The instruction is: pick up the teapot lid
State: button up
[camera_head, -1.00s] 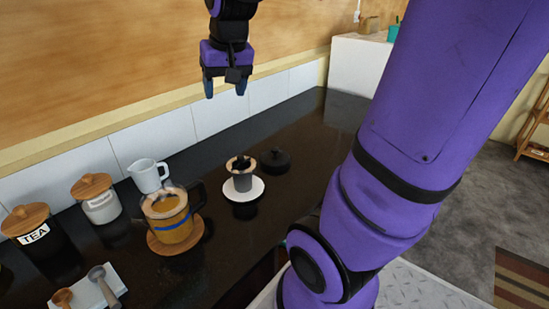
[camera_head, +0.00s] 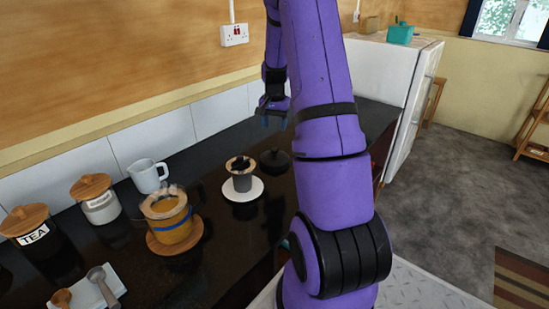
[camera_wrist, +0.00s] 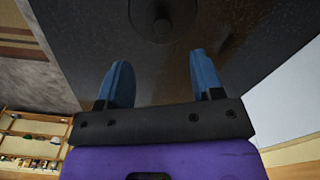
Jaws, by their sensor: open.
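The teapot lid (camera_head: 274,161) is a dark, round lid lying on the black counter, right of the small cup on a white saucer. In the wrist view the lid (camera_wrist: 163,22) shows at the top edge, its round knob facing the camera and its top cut off. My gripper (camera_head: 274,121) is above the counter near the lid, fingers pointing down, partly hidden by my arm. In the wrist view my gripper (camera_wrist: 160,62) has its two blue fingers wide apart with nothing between them.
A white jug (camera_head: 147,176), a white jar (camera_head: 98,202) and a tea canister (camera_head: 35,236) stand further left. The tiled wall runs behind; a white fridge (camera_head: 388,80) is beyond the counter.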

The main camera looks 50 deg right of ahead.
aim_at(275, 149)
jog(key=shift+s+d+f, duration=0.15)
jog(key=shift+d+f, duration=0.3)
jog(key=shift+f, duration=0.4)
notch_tip(275, 149, down, 5)
jog(key=shift+f, duration=0.1)
jog(key=f, duration=0.2)
jog(key=w+f, duration=0.1)
jog(key=f, duration=0.2)
jog(key=c, duration=1)
